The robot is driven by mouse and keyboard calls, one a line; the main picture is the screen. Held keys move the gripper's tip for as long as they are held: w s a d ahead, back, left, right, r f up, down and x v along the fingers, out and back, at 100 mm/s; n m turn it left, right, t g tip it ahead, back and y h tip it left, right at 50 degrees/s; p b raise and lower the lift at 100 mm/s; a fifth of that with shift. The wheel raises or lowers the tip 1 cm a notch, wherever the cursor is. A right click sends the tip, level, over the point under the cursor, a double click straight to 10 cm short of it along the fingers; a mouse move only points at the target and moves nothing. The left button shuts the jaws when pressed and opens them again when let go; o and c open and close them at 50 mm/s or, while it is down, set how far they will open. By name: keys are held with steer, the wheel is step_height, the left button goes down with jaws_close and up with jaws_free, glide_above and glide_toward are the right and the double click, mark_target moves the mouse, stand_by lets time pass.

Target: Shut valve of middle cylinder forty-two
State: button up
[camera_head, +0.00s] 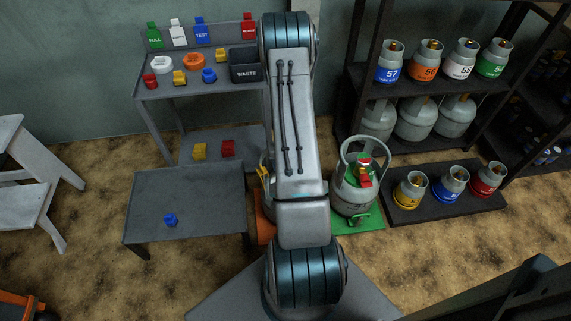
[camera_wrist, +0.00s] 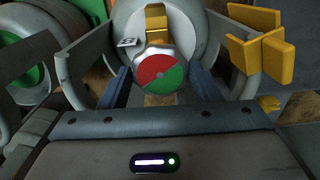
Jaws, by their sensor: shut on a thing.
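In the wrist view a grey cylinder (camera_wrist: 192,20) with a brass valve (camera_wrist: 156,20) fills the top middle. Its round knob (camera_wrist: 160,72) has a red and green face and points at the camera. My gripper (camera_wrist: 161,80) has its two blue fingers on either side of the knob and is shut on it. In the head view my arm hides most of this cylinder; only a sliver shows beside the arm above an orange mat (camera_head: 265,226). No number forty-two is readable.
Close by stands another grey cylinder (camera_head: 348,198) with a red and green top on a green mat (camera_head: 371,222). Yellow parts (camera_wrist: 262,50) stick up right of the knob. A low grey table (camera_head: 190,195) with a blue piece (camera_head: 170,220) and a rack (camera_head: 407,94) flank the arm.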

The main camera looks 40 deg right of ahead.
steer(key=m, duration=0.5)
steer(key=shift+m, duration=0.4)
stand_by(0.4)
steer(key=o, duration=1)
step_height(320, 180, up, 14)
steer(key=p, duration=0.4)
